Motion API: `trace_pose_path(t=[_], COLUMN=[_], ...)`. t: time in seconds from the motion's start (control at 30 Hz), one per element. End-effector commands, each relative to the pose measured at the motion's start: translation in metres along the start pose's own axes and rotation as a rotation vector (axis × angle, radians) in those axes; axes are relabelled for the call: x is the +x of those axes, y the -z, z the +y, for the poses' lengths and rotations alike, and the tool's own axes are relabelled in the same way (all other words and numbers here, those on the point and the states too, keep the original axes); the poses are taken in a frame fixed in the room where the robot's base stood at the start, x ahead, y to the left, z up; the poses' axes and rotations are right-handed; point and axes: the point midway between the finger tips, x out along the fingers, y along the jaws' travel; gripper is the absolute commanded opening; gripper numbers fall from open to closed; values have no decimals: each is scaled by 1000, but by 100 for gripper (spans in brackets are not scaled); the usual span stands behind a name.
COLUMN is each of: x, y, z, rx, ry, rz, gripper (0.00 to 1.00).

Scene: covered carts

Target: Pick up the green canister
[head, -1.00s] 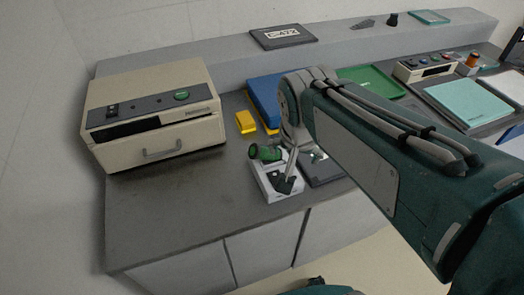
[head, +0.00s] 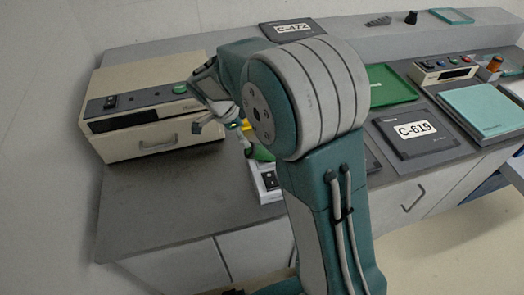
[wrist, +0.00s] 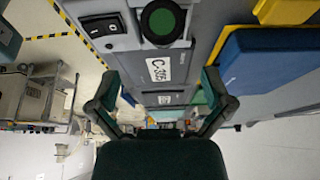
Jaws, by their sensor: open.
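The green canister (head: 259,152) is mostly hidden behind my arm in the head view; only a green sliver shows above a white tray (head: 268,196), which holds a black rocker switch. My gripper (head: 206,124) is to the left of the tray, in front of the right end of the beige device. In the wrist view my gripper (wrist: 160,84) has its two fingers wide apart with nothing between them. At the top of that view is a green round face in a black ring beside a rocker switch; I cannot tell if it is the canister's end.
The beige device (head: 155,105) stands at left with a handle. A yellow block (wrist: 288,10) and a blue case (wrist: 268,62) show at right in the wrist view. A green tray (head: 392,86), a dark plate marked C-619 (head: 415,145) and a teal folder (head: 482,108) lie right. The front-left counter is bare.

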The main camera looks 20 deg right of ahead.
Motion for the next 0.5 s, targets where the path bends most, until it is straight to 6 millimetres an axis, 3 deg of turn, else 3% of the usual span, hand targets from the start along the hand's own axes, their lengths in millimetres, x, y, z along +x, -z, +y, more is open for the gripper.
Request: trace_pose_path(t=[0.2,0.5], x=[38,68], y=[1,5], z=[1,-2], rx=[-1,-1], ry=[-5,-5], rz=[-1,-4], gripper=[100,100])
